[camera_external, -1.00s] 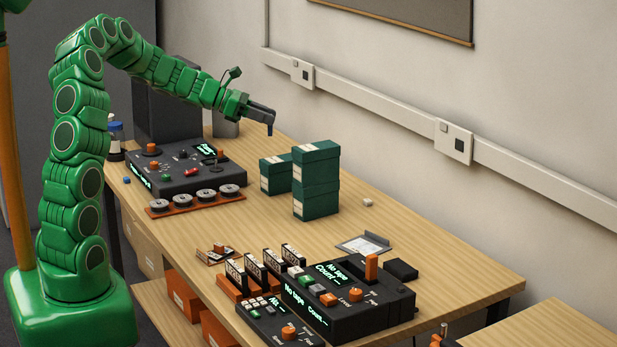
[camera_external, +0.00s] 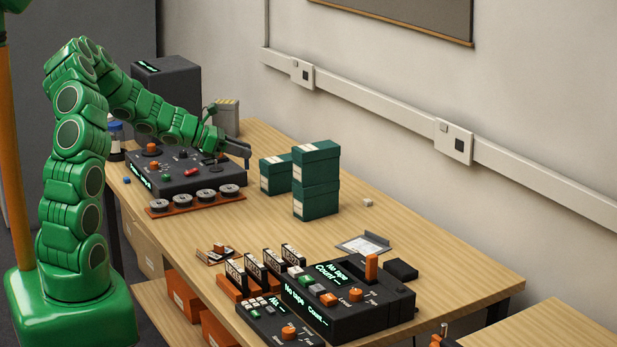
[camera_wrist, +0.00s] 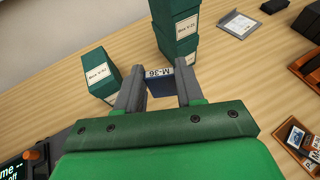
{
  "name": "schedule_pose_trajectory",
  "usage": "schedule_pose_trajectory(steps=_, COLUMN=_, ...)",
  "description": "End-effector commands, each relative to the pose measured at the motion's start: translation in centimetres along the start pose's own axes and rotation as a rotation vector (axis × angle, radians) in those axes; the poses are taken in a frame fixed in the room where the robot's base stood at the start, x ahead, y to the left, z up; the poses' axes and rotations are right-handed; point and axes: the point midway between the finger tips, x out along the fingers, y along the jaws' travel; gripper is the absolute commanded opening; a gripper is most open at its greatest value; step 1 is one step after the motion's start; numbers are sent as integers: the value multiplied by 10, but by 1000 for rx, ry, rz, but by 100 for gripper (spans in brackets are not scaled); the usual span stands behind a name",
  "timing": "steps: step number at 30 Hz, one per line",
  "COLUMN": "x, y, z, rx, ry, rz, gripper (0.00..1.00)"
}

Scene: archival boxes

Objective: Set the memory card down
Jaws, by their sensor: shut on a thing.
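The memory card (camera_wrist: 160,85) is a small dark blue piece with a white label reading M-36. It shows in the wrist view between the two grey fingers of my gripper (camera_wrist: 158,90), which is shut on it. In the external view my gripper (camera_external: 246,156) is low over the far part of the table, just behind and left of the green boxes. I cannot make out the card in that view. Whether the card touches the table is not clear.
A single green box (camera_external: 275,175) and a stack of green boxes (camera_external: 316,200) stand close to the right of my gripper. A black console (camera_external: 170,180) with reels before it lies left. A grey bin (camera_external: 228,118) stands behind. Bare wooden table (camera_external: 375,215) lies right of the stack.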

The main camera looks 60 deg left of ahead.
Motion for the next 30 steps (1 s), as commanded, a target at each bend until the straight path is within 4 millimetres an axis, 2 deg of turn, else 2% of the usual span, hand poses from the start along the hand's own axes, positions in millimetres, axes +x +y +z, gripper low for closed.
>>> schedule_pose_trajectory(steps=1, x=5, y=0, z=-11, rx=-5, ry=-1, rz=-1, gripper=8)
schedule_pose_trajectory(steps=6, x=16, y=0, z=-37, rx=-2, ry=1, rz=0, gripper=8)
schedule_pose_trajectory(steps=17, x=26, y=1, z=-61, rx=1, ry=0, rz=1, gripper=8)
schedule_pose_trajectory(steps=24, x=36, y=1, z=-88, rx=0, ry=1, rz=1, gripper=8)
schedule_pose_trajectory(steps=30, x=40, y=1, z=-97, rx=0, ry=0, rz=2, gripper=8)
